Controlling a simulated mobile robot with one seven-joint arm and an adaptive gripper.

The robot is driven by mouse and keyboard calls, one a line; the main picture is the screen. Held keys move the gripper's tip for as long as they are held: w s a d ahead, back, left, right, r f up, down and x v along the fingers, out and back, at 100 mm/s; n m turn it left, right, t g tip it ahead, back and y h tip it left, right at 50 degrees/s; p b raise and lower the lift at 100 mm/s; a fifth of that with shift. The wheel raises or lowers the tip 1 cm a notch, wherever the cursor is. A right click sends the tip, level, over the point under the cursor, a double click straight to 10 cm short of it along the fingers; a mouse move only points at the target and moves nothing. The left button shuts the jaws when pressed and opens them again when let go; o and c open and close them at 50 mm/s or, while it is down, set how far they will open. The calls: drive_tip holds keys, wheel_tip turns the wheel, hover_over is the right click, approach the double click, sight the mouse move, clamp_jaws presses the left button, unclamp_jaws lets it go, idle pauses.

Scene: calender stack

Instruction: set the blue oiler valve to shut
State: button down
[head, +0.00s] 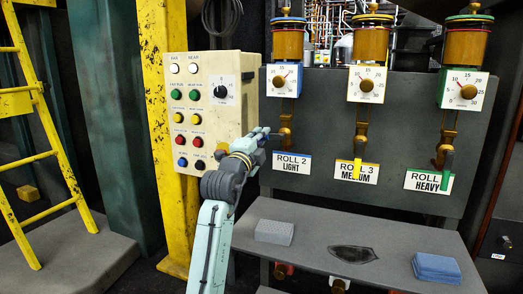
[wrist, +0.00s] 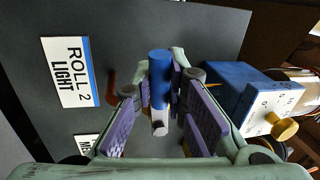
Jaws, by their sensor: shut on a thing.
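The blue oiler (head: 286,78) is the leftmost of three on the grey panel, above the "ROLL 2 LIGHT" plate (head: 291,163). Its brass valve (head: 286,131) hangs below the dial box. In the wrist view the valve's blue lever (wrist: 160,66), with a pale grey end, lies between my fingertips. My gripper (wrist: 160,86) is shut on this lever. In the head view my gripper (head: 268,136) reaches the valve from the left and hides most of the lever. The lever appears to lie roughly sideways, not hanging down.
The yellow lever (head: 357,168) and green lever (head: 446,170) hang down on the neighbouring oilers. A control box (head: 210,112) with several buttons stands close left of my gripper. A grey shelf (head: 315,235) with pads lies below.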

drive_tip(key=shift+r+m+b, duration=0.2)
drive_tip(key=shift+m+b, duration=0.15)
drive_tip(key=shift+m, duration=0.45)
drive_tip(key=shift+r, duration=0.1)
drive_tip(key=c, duration=1.6)
unclamp_jaws()
drive_tip(key=v, duration=1.2)
